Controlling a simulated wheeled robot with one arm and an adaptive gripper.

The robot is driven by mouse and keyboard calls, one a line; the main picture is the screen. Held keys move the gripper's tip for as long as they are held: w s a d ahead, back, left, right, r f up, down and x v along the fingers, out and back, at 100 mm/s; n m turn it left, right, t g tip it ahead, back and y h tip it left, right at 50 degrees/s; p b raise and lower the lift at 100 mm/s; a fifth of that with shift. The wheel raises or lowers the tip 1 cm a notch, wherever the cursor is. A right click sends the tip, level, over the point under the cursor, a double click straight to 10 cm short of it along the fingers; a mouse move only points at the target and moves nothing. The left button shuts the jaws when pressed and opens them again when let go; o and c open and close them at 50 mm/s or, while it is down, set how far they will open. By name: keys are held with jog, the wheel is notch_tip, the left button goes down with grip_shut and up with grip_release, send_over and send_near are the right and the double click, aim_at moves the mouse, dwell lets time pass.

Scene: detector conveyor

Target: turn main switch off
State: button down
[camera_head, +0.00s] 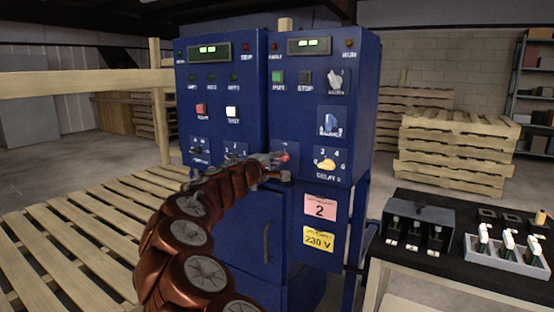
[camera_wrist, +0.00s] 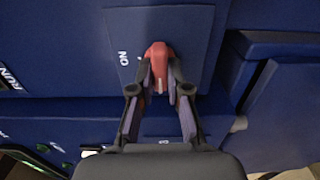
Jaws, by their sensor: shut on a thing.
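The main switch, a red handle (camera_head: 284,156), is on the lower left of the right blue cabinet's front, mostly hidden by my gripper. In the wrist view the red handle (camera_wrist: 158,50) stands out from a blue plate (camera_wrist: 188,28). The word ON is printed on the plate, left of the handle. My gripper (camera_head: 280,168) is at the cabinet front. In the wrist view my gripper (camera_wrist: 160,88) has its two fingertips on either side of the red handle, shut on it. The handle's far side and any OFF mark are hidden.
Other controls sit close by: a yellow selector (camera_head: 325,164), a blue dial (camera_head: 330,121) and a grey knob (camera_head: 336,80). A door handle (camera_head: 267,243) is below. A black bench (camera_head: 480,268) with parts stands at right.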

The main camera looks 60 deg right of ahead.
jog(key=shift+s+d, duration=0.1)
jog(key=shift+s, duration=0.05)
jog(key=c, duration=1.1)
grip_release()
jog(key=shift+c, duration=0.2)
jog(key=shift+a, duration=0.45)
jog(key=a, duration=1.1)
jog(key=shift+s, duration=0.15)
jog(key=shift+s+a, duration=0.1)
